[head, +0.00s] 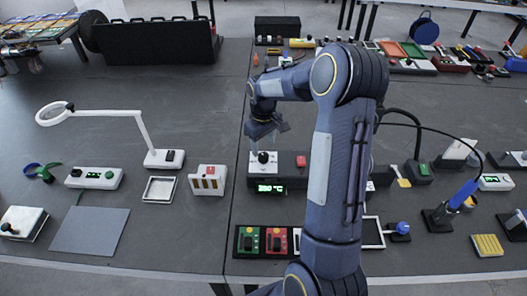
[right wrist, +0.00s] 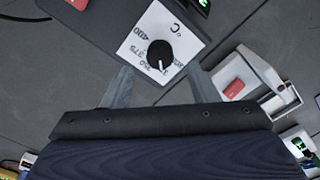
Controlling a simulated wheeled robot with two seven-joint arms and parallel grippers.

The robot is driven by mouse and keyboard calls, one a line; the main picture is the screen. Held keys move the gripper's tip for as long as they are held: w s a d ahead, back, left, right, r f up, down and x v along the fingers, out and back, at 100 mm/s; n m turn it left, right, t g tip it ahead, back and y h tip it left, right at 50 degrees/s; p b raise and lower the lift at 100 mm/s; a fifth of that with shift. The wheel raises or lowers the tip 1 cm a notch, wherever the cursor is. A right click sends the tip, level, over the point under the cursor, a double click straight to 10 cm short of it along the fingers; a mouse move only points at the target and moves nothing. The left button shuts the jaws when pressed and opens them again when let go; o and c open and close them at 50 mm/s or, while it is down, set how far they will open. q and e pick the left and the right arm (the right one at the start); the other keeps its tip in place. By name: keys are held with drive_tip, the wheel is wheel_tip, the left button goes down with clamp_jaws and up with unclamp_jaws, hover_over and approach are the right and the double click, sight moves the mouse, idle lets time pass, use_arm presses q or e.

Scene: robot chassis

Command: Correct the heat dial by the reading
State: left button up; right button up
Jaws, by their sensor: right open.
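The heat dial is a black knob (head: 263,158) on a white panel at the left end of a dark station (head: 285,170) in the middle of the table. In the right wrist view the knob (right wrist: 160,53) has a white pointer line, and the white panel (right wrist: 144,28) carries °C and printed numbers, partly cut off. A green digital reading (head: 270,188) glows on the station's front; its digits are too small to read surely. My right gripper (head: 266,136) is open and empty just above the dial, its fingers (right wrist: 160,85) apart and not touching the knob. My left gripper is out of view.
A white box (head: 208,180) with a red button stands left of the station. Green and red switch units (head: 265,241) lie in front. A magnifier lamp (head: 110,115) stands at left. My right arm covers part of the table.

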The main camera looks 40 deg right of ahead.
sight(263, 156)
drive_tip(key=shift+r, duration=1.75)
drive_tip(key=shift+s+a+r, duration=0.1)
drive_tip(key=shift+a+r, duration=0.05)
drive_tip(key=shift+r, duration=0.05)
drive_tip(key=s+a+r+m+t+y, duration=0.1)
drive_tip(key=s+a+r+t+y, duration=0.15)
drive_tip(key=s+a+r, duration=0.95)
drive_tip(key=s+a+f+m+t, duration=0.1)
drive_tip(key=s+a+f, duration=0.1)
drive_tip(key=s, duration=0.4)
drive_tip(key=s+a+f+t+y, duration=0.1)
drive_tip(key=s+a+f+t, duration=0.1)
drive_tip(key=s+a, duration=0.3)
drive_tip(key=shift+s+m, duration=0.4)
